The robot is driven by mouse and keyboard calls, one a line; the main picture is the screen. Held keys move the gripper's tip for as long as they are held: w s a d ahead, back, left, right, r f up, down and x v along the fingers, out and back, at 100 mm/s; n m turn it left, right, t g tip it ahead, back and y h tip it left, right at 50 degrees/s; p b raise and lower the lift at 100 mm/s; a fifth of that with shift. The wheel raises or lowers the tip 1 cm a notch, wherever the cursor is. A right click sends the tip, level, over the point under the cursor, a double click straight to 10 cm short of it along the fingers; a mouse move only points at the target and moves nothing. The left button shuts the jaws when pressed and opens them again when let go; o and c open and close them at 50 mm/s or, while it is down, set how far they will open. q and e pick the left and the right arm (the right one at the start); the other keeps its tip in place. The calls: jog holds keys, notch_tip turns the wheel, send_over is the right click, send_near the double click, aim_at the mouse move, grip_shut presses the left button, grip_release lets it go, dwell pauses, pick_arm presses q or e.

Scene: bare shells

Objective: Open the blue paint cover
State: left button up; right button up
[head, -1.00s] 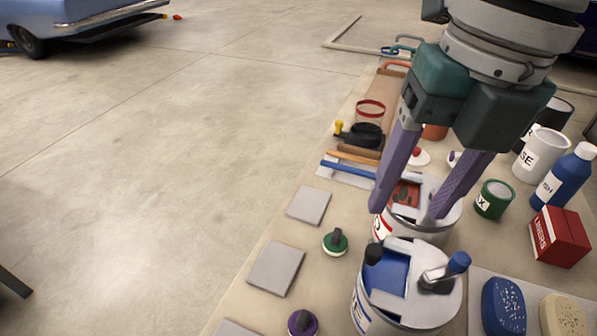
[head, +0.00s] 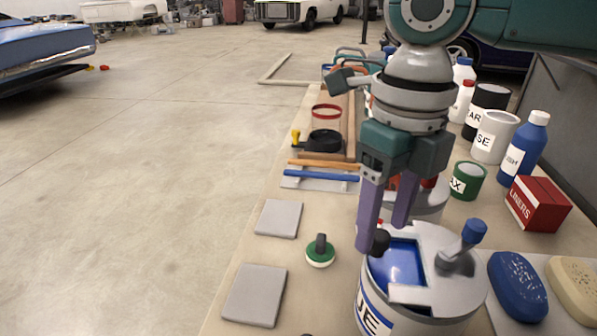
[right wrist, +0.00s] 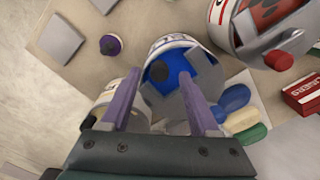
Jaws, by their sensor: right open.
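A blue-tipped handle (head: 472,234) rises from the lid's right side. My right gripper (head: 384,234) is open, its purple fingers pointing down at the knob. In the right wrist view the black knob (right wrist: 157,72) shows between the fingertips (right wrist: 160,82); contact cannot be told. My left gripper is not in view.
A red paint can (head: 430,206) stands just behind, partly hidden by my gripper. A green tin (head: 467,181), a red box (head: 538,204) and blue and tan sponges (head: 517,286) are to the right. A green-based knob (head: 320,251) and grey plates (head: 254,295) lie left.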

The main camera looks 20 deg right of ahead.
jog(key=shift+f, duration=0.6)
jog(key=shift+c, duration=0.2)
grip_shut()
dwell(0.8)
